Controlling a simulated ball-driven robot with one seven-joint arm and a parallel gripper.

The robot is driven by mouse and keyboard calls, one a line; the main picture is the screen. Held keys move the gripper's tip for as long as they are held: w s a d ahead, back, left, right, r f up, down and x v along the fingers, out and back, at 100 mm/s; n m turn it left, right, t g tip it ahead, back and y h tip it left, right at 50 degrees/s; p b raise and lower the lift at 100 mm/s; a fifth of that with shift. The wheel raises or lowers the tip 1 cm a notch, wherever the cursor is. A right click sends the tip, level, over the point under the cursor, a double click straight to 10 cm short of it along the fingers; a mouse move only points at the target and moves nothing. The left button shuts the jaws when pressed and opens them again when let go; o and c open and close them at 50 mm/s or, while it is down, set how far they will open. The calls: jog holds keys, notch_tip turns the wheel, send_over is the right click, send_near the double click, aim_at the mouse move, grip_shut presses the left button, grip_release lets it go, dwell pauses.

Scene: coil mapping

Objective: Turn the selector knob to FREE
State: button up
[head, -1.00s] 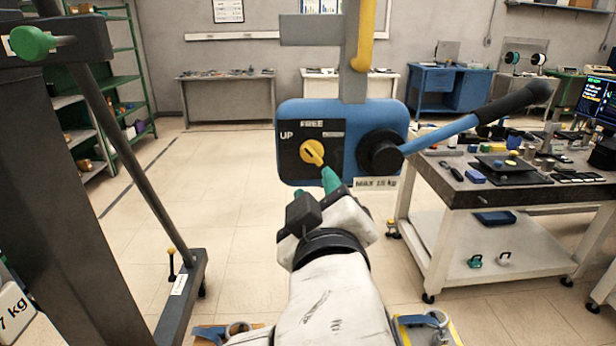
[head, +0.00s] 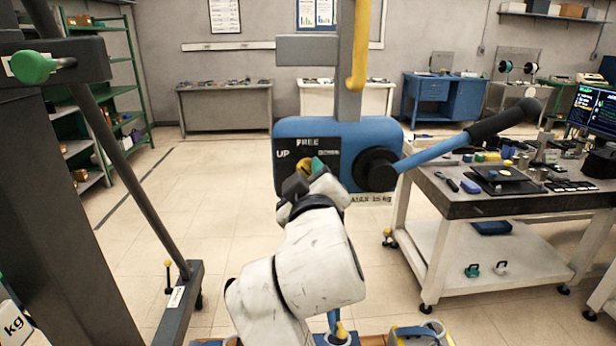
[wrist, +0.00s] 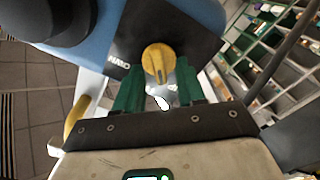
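The yellow selector knob (head: 304,165) sits on a black plate on the blue hoist control box (head: 350,130). FREE stands above it, UP at left, and a label at right that reads DOWN in the wrist view. My gripper (head: 313,170) is at the knob's front and hides its lower part in the head view. In the wrist view the knob (wrist: 158,60) shows between the tips of the two green fingers of my gripper (wrist: 159,84). The fingers are apart, one on each side of the knob's near end. Whether they touch it, I cannot tell. The knob's pointing direction is unclear.
A blue lever with a black grip (head: 505,118) sticks out right from the box's black hub (head: 375,170). A workbench (head: 470,205) with small parts stands at right. A dark frame post (head: 60,190) stands at left.

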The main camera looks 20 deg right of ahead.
grip_shut()
jog(key=shift+f+m, duration=0.1)
jog(key=shift+m, duration=0.2)
dwell(0.3)
jog(key=shift+m+b, duration=1.05)
jog(key=shift+m, duration=0.15)
jog(key=shift+m+b, duration=1.3)
jog(key=shift+m, duration=1)
jog(key=shift+d, duration=0.1)
grip_release()
jog(key=shift+s, duration=0.1)
